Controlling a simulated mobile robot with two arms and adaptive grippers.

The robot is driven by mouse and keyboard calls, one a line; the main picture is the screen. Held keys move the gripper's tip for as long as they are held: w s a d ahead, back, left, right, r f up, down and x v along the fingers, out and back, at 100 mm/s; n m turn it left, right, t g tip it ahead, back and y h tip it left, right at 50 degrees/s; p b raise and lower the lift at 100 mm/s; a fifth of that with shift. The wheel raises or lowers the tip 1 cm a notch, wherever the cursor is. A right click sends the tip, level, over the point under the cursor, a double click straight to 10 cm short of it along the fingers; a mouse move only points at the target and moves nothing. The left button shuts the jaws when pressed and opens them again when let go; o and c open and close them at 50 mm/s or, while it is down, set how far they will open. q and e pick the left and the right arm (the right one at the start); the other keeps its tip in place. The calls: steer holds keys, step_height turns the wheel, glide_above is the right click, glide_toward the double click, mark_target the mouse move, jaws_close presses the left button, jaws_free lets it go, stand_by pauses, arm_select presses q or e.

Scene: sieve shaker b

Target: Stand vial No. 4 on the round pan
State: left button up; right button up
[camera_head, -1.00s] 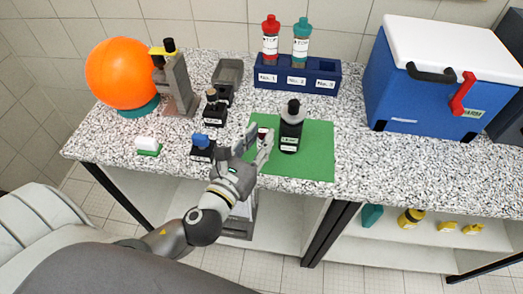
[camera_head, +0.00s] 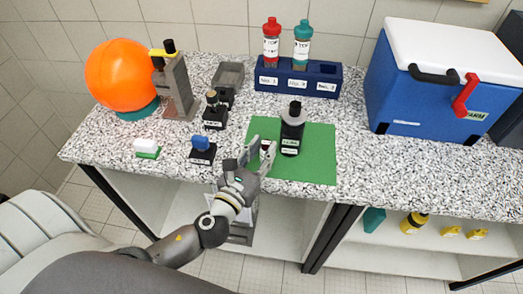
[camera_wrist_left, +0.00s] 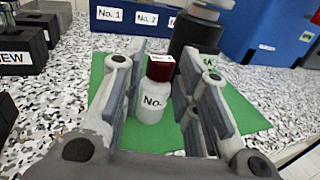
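A small white vial (camera_wrist_left: 153,100) with a dark red cap stands upright on the green mat (camera_head: 312,170). Its label reads "No."; the number is not legible. My left gripper (camera_head: 262,147) is open, with one finger on each side of the vial, low over the mat's left part. In the wrist view the fingers do not look closed on it. A black labelled cylinder (camera_head: 291,137) with a grey band and dark top stands on the mat just right of the gripper. My right gripper is not in view.
A blue rack (camera_head: 265,80) with red- and teal-capped bottles stands behind the mat. A blue cooler (camera_head: 410,95) is at right. An orange ball (camera_head: 121,75), a grey device (camera_head: 178,88) and small black stands (camera_head: 202,155) are at left. The mat's right part is clear.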

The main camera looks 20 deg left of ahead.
arm_select(q)
steer(key=o, duration=0.3)
steer(key=shift+r, duration=0.3)
steer(key=shift+s+a+b, duration=0.15)
steer(key=shift+s+b, duration=2.1)
steer(key=shift+s, duration=3.75)
steer(key=shift+f, duration=0.1)
